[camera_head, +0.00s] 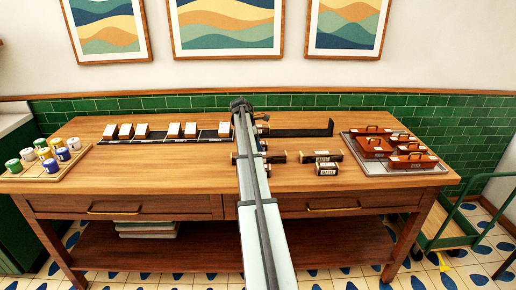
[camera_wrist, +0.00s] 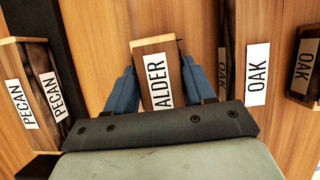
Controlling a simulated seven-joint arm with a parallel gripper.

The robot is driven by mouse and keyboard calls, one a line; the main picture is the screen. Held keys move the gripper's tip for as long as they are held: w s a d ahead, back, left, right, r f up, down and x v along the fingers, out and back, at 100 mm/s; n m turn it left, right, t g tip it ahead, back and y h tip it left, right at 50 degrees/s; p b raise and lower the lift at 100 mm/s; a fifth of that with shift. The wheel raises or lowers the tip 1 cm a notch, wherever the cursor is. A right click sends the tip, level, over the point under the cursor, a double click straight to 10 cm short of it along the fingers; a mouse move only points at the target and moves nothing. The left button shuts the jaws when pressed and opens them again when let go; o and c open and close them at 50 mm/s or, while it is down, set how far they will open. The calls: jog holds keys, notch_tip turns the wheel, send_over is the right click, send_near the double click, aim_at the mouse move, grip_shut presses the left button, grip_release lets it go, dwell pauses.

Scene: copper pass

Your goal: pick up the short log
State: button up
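In the wrist view, my gripper (camera_wrist: 158,80) has its two blue fingers on either side of a log labelled ALDER (camera_wrist: 151,48). The fingers look close to its sides; whether they press on it I cannot tell. The palm hides its near end. In the head view, my arm covers part of the log group and the gripper is hard to make out. A short dark log with a pale label (camera_head: 327,169) lies on the table right of my arm, in front of a longer one (camera_head: 321,156).
In the wrist view, PECAN-labelled logs (camera_wrist: 25,100) lie left and OAK-labelled logs (camera_wrist: 257,75) lie right, close by. The table (camera_head: 190,165) also bears a grey tray with red boxes (camera_head: 375,145), a dark angled piece (camera_head: 300,132), white-topped blocks (camera_head: 142,130) and several cans (camera_head: 45,153).

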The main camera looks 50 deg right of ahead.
jog(key=c, duration=0.6)
jog(key=shift+o, duration=0.2)
